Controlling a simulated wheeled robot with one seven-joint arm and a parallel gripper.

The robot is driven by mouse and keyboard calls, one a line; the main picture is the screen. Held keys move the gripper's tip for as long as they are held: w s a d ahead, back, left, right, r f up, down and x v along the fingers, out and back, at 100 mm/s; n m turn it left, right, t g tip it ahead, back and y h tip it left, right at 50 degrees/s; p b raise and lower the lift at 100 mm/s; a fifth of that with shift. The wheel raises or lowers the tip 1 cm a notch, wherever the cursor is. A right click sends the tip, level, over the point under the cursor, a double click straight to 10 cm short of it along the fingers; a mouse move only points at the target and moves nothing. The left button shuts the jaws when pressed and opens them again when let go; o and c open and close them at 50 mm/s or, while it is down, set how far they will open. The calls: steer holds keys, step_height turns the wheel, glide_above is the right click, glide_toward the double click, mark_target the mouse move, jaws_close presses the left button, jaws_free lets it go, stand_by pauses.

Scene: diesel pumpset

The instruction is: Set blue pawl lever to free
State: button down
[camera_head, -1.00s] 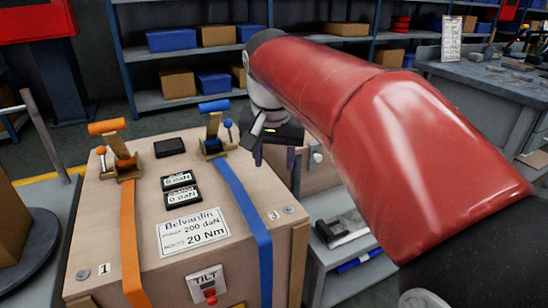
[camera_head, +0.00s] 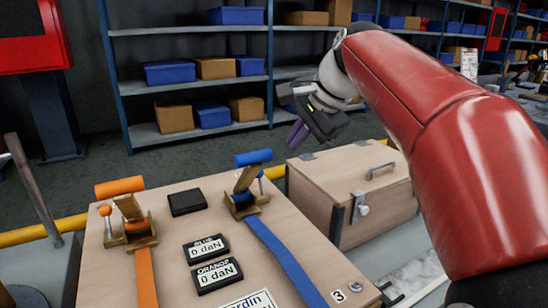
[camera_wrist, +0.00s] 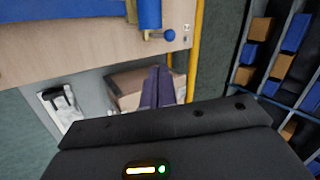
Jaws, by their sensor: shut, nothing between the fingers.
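The blue ratchet (camera_head: 245,195) stands on the wooden box top (camera_head: 190,283), its blue-handled lever (camera_head: 253,158) raised. A small blue ball-ended pawl lever (camera_head: 261,174) is partly hidden behind it. In the wrist view the blue ball (camera_wrist: 169,35) shows beside the blue handle (camera_wrist: 150,14) near the top. A blue strap (camera_head: 285,262) runs from the ratchet towards the front. My gripper (camera_head: 298,133) is up and to the right of the blue ratchet, apart from it. Its dark fingers, also in the wrist view (camera_wrist: 160,84), are together and empty.
An orange ratchet (camera_head: 133,222) with an orange strap stands at left on the same box. Displays reading 0 daN (camera_head: 206,250) lie between the ratchets. A latched wooden case (camera_head: 345,190) stands at right. Shelves with bins (camera_head: 200,80) line the back.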

mark_target(262, 172)
steer(key=x, duration=0.8)
steer(key=b+x, duration=0.1)
steer(key=x, duration=0.3)
steer(key=shift+w+a+r, duration=0.1)
steer(key=shift+w+a, duration=0.2)
steer(key=shift+w, duration=0.1)
steer(key=shift+w+a+f, duration=0.3)
steer(key=shift+w+f, duration=0.05)
steer(key=shift+w, duration=0.1)
steer(key=shift+w+a+r+p, duration=0.15)
steer(key=shift+w+r+p, duration=0.1)
steer(key=shift+p, duration=0.35)
steer(key=w+p, duration=0.1)
steer(key=w+a+p, duration=0.1)
steer(key=p, duration=0.1)
steer(key=shift+w+f, duration=0.15)
steer(key=shift+w, duration=0.15)
steer(key=shift+w+a+f, duration=0.1)
steer(key=shift+w+f, duration=0.2)
steer(key=shift+r, duration=0.1)
